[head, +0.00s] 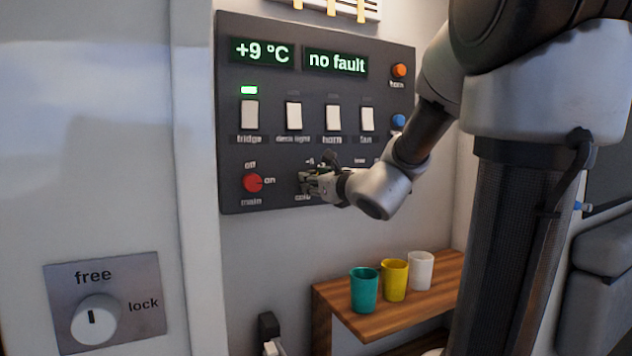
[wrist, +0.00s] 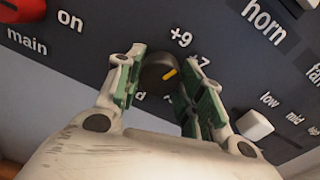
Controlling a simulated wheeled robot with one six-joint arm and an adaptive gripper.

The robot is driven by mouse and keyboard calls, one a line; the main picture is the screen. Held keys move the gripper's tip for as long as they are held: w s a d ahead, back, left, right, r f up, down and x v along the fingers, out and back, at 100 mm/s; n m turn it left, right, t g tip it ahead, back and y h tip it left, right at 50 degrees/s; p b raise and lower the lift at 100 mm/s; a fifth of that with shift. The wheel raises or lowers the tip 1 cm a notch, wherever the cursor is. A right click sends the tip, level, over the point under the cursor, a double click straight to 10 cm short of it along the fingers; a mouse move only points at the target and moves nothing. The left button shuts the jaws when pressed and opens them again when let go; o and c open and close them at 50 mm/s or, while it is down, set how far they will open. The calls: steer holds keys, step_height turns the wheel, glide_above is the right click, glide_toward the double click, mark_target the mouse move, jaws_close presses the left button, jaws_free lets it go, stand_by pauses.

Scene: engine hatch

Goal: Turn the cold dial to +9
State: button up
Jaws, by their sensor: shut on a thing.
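The cold dial is a dark round knob (wrist: 156,70) with a yellow pointer mark, seen in the wrist view. Its labels +9 and +7 show beside it. The mark points to the right, roughly toward the +7 label; its exact setting is hard to tell. My gripper (wrist: 160,76) has its green-padded fingers on both sides of the dial, shut on it. In the head view my gripper (head: 312,183) is at the panel's lower middle and hides most of the dial. The temperature display (head: 262,52) reads +9 °C.
The dark panel (head: 230,165) also holds a "no fault" display (head: 336,62), several white switches and a red main knob (head: 253,183) left of my gripper. A white knob (wrist: 253,125) sits to the right. Cups stand on a wooden shelf (head: 375,324) below.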

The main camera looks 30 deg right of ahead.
steer(key=shift+n, duration=2)
steer(key=o, duration=1)
steer(key=s, duration=1.2)
steer(key=shift+d+r, duration=0.15)
steer(key=shift+r, duration=0.05)
